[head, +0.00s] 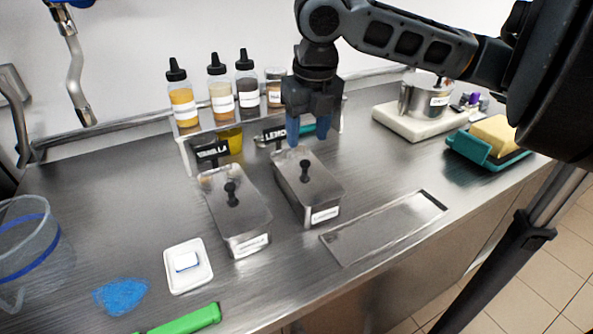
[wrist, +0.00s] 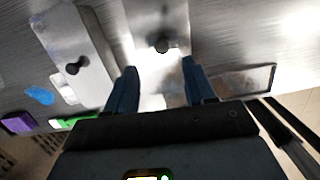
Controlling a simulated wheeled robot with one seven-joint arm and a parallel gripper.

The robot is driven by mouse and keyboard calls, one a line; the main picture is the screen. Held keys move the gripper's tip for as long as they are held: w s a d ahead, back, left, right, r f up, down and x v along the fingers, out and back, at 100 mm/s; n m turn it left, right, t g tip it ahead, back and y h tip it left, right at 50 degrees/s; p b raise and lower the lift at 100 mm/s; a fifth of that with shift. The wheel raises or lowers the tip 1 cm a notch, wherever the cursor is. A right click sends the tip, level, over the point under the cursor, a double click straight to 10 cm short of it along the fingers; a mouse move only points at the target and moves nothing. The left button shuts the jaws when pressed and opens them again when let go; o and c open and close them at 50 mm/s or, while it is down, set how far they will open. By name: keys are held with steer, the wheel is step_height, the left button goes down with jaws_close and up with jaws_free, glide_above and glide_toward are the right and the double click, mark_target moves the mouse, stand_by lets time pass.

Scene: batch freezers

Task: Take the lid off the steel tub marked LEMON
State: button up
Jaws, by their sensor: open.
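Two lidded steel tubs stand side by side in the head view. The right tub (head: 307,190) is in front of a black sign reading LEMON (head: 275,133); its own front label is too small to read surely. Its steel lid is on, with a black knob (head: 305,170), also in the wrist view (wrist: 162,46). The left tub (head: 237,215), by the VANILLA sign (head: 212,151), has a lid with a black knob (head: 231,192). My gripper (head: 293,133) is open and empty, blue fingers down, above the back end of the right tub. In the wrist view, the knob lies just beyond and between the fingertips (wrist: 158,72).
Several squeeze bottles (head: 220,88) stand on a raised shelf behind the tubs. A shallow recessed steel panel (head: 385,228) lies to the right. A white dish (head: 188,266) and a blue cloth-like patch (head: 121,296) are front left. A teal tray (head: 470,150) holds a yellow block.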

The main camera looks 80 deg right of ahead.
mark_target(305, 161)
steer(key=f, duration=0.4)
steer(key=d+f+b, duration=0.1)
steer(key=f, duration=0.2)
steer(key=shift+w+d, duration=0.1)
steer(key=shift+w, duration=0.15)
steer(key=shift+c, duration=0.5)
jaws_close()
